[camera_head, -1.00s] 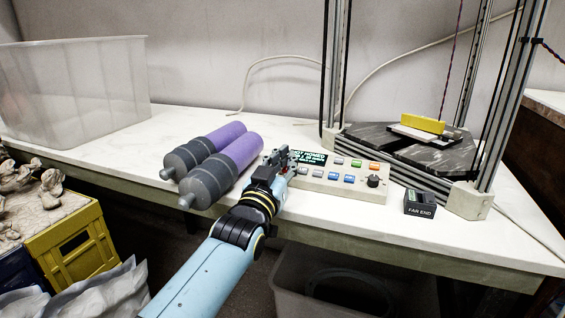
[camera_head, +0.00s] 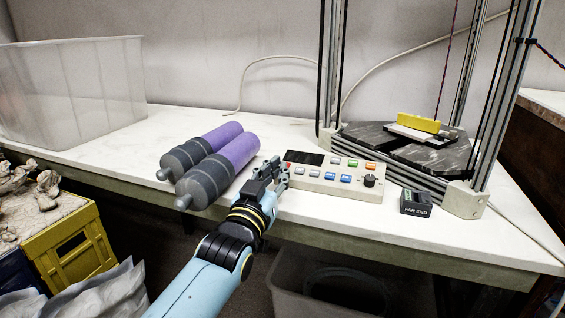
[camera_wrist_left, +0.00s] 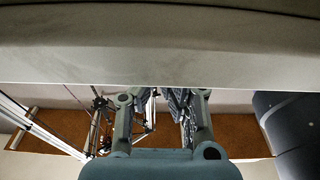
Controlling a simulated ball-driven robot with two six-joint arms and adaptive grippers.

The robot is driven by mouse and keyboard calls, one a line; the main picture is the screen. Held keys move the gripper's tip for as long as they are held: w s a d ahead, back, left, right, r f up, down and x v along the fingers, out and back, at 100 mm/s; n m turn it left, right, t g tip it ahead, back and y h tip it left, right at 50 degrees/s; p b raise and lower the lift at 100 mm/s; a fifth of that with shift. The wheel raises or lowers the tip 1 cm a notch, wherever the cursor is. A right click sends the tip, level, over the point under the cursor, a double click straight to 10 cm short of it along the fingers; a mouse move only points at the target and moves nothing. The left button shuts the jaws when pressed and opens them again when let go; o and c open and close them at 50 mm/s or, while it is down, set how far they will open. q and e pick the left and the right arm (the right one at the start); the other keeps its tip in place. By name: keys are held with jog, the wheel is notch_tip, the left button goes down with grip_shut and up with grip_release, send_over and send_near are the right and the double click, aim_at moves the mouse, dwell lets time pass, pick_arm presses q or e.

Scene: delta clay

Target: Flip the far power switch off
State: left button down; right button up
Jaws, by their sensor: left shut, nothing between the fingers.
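The control box (camera_head: 335,190) is pale and lies on the white table, with a dark blank screen (camera_head: 305,158), several buttons and a black knob. My left gripper (camera_head: 281,172) is shut and empty at the box's left end. I cannot tell whether it touches the box. A small red part shows beside the fingertips. I cannot make out a power switch; the gripper covers part of that end. In the left wrist view the gripper fingers (camera_wrist_left: 163,97) show below a pale slab-like surface. My right gripper is out of view.
Two purple and grey cartridges (camera_head: 238,152) lie close left of the gripper. A small black block marked "FAR END" (camera_head: 416,203) stands right of the box. A metal frame with a dark platform (camera_head: 440,155) stands behind. A clear bin (camera_head: 70,90) is at far left.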

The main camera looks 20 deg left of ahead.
pick_arm(q)
jog(key=s+f, duration=0.1)
jog(key=s, duration=0.7)
jog(key=shift+s+a+f, duration=0.15)
jog(key=shift+f, duration=0.05)
jog(key=s+a+f+g+p, duration=0.25)
jog(key=s+f, duration=0.35)
jog(key=f, duration=0.4)
jog(key=s+a+f+g+p, duration=0.1)
jog(key=s+f+g, duration=0.3)
jog(key=s+f, duration=0.4)
jog(key=s+a+f+g+p, duration=0.1)
jog(key=s+a+f+g, duration=0.3)
jog(key=f, duration=0.7)
jog(key=s+a+f+g, duration=0.1)
jog(key=s+f+g, duration=0.2)
jog(key=s, duration=0.8)
jog(key=s+a+f+g+y+p, duration=0.1)
jog(key=s+f+g, duration=0.2)
jog(key=s, duration=0.9)
jog(key=s+a+f+g, duration=0.2)
jog(key=s+f+g, duration=0.1)
jog(key=s+f, duration=0.5)
jog(key=s, duration=0.3)
jog(key=shift+s+p, duration=0.35)
jog(key=shift+p, duration=0.05)
